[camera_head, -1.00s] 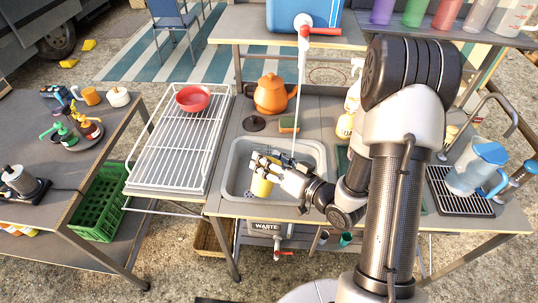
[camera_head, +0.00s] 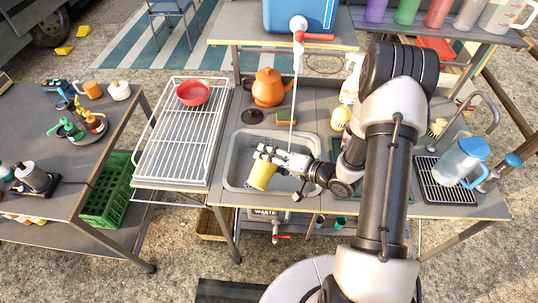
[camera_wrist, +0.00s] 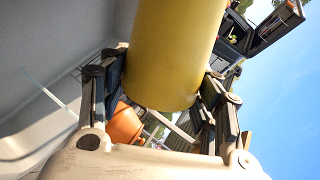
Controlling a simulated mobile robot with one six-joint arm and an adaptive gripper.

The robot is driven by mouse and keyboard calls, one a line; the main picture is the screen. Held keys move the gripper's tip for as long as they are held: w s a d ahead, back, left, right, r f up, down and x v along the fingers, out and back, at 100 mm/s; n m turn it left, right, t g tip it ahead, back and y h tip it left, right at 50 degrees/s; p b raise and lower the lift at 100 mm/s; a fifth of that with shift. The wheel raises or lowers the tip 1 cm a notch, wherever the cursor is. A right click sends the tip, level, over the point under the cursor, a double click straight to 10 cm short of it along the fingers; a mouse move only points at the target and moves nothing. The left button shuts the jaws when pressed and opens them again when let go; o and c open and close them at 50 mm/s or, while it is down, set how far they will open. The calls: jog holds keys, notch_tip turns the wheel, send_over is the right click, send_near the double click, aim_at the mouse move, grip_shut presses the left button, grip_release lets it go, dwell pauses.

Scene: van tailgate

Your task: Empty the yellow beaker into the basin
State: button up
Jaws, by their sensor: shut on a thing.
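The yellow beaker (camera_head: 262,176) is in my gripper (camera_head: 270,160), over the front part of the grey basin (camera_head: 233,160) in the head view. The beaker looks tilted; its mouth and contents are hidden. In the wrist view my gripper (camera_wrist: 165,115) has its fingers on both sides of the beaker (camera_wrist: 172,55), which fills the upper middle. A thin pale stream or rod runs down from the tap of the blue container (camera_head: 298,12) behind the gripper toward the basin; I cannot tell which.
A white wire rack (camera_head: 180,140) with a red bowl (camera_head: 193,93) is to the left. A clear jug with a blue lid (camera_head: 460,160) is at the right.

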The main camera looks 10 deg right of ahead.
jog(key=m+g+p, duration=0.1)
jog(key=p, duration=0.1)
jog(key=w+d+m+y+p, duration=0.1)
jog(key=m+p, duration=0.1)
jog(key=shift+r+g+p, duration=0.15)
jog(key=shift+g+p, duration=0.15)
jog(key=shift+g, duration=0.1)
dwell(0.4)
jog(key=shift+r+n+t+h+b, duration=0.25)
jog(key=shift+n+t, duration=0.15)
jog(key=shift+n, duration=0.2)
jog(key=shift+r+n+t+h+b, duration=0.25)
jog(key=shift+n+t, duration=0.15)
jog(key=shift+n, duration=0.2)
jog(key=shift+r+n+t+h+b, duration=0.2)
jog(key=shift+r+n+t+b, duration=0.65)
jog(key=shift+n+b, duration=1.35)
jog(key=shift+r+n+t+h+b, duration=0.2)
jog(key=shift+r+n+t+b, duration=0.3)
jog(key=shift+n+t+b, duration=1.15)
jog(key=shift+r+n+t+h+b, duration=0.2)
jog(key=shift+r+n+t+b, duration=0.35)
jog(key=shift+n+b, duration=2.1)
jog(key=shift+r+m+b, duration=0.1)
jog(key=shift+m+b, duration=0.4)
